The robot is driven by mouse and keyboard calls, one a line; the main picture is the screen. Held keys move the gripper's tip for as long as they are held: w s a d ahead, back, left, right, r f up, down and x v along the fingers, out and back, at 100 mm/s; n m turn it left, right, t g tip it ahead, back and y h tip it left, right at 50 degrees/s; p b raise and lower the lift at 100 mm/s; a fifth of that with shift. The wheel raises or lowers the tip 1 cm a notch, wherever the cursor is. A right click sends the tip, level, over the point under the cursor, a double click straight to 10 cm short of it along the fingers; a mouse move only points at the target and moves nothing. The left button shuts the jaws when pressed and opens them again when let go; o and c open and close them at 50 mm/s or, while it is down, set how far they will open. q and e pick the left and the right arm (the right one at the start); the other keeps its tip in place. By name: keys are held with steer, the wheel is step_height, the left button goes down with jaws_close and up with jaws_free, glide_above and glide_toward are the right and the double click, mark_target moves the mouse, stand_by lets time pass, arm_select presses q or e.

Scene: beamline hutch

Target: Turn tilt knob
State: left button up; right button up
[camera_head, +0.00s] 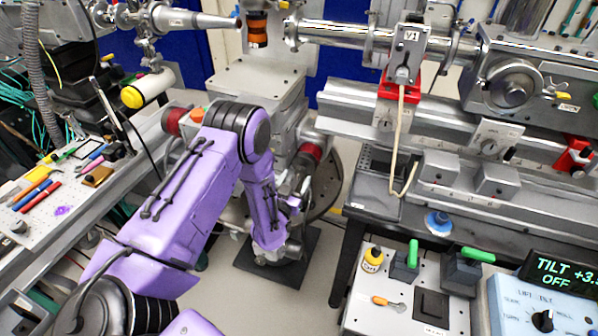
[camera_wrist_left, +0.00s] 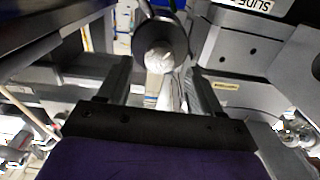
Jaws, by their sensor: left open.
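My left arm comes in from the left and folds down at the middle of the head view. Its gripper (camera_head: 294,204) is small and partly hidden there, beside the grey stand. In the left wrist view the gripper (camera_wrist_left: 160,68) is open, with its dark fingers apart. A pale rounded knob end (camera_wrist_left: 158,57) on a dark disc shows between and beyond the fingers; I cannot tell whether they touch it. A red-banded knob (camera_head: 309,155) is on the stand just above the gripper in the head view. No label marks either as the tilt knob. The display (camera_head: 563,273) reads TILT, +3 and OFF.
A control box (camera_head: 500,300) with a dial (camera_head: 543,320) stands at the lower right. Green-handled blocks (camera_head: 405,262) stand on a white board. A steel rail (camera_head: 430,125) crosses the right side. A tool-covered bench (camera_head: 75,205) is at left. Floor shows below the stand.

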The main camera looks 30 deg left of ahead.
mark_target(299, 173)
arm_select(q)
steer(key=x, duration=0.3)
steer(key=shift+w+f, duration=0.1)
steer(key=shift+w, duration=0.15)
steer(key=c, duration=1)
steer(key=shift+c, duration=0.2)
steer(key=shift+n, duration=0.4)
